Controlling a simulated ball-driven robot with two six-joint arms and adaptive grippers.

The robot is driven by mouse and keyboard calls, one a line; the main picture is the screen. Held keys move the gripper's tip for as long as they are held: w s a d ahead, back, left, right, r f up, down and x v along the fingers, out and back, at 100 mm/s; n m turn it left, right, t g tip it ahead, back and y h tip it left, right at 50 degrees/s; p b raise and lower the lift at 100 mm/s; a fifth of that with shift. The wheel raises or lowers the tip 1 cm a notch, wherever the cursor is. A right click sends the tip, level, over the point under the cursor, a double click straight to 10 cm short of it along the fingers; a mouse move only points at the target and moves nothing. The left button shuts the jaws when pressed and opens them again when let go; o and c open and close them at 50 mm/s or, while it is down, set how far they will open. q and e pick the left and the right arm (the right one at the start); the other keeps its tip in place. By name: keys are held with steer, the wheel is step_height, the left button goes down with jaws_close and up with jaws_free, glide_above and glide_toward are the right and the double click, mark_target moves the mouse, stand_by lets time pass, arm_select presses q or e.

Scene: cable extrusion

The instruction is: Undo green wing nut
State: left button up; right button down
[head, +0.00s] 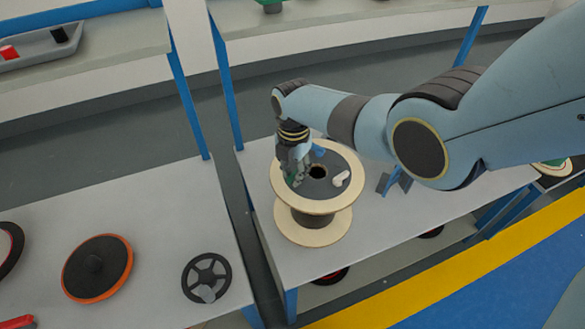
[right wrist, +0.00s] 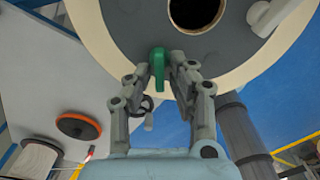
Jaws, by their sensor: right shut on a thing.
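A large spool (head: 313,222) with pale wooden flanges and a dark grey top face stands upright on the right table. The green wing nut (right wrist: 157,66) is at the top face's edge region, between the fingertips of my right gripper (right wrist: 168,74). In the head view the right gripper (head: 297,178) reaches down onto the left part of the spool's top, mostly covering the green nut. It is shut on the nut. A white wing nut (head: 341,178) and a blue one (head: 318,150) sit on the same face, around the dark centre hole. My left gripper is not in view.
On the left table (head: 150,220) lie an orange-rimmed disc (head: 97,268) and a black handwheel (head: 206,278). A gap separates the two tables. A grey tray (head: 40,52) with red and black pieces is on the back shelf.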

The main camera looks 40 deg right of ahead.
steer(key=n, duration=0.6)
steer(key=shift+s+d+n+p, duration=0.15)
steer(key=shift+n+p, duration=0.15)
stand_by(0.5)
steer(key=c, duration=1.4)
jaws_free()
steer(key=shift+r, duration=0.1)
step_height(320, 180, up, 12)
steer(key=shift+s, duration=0.1)
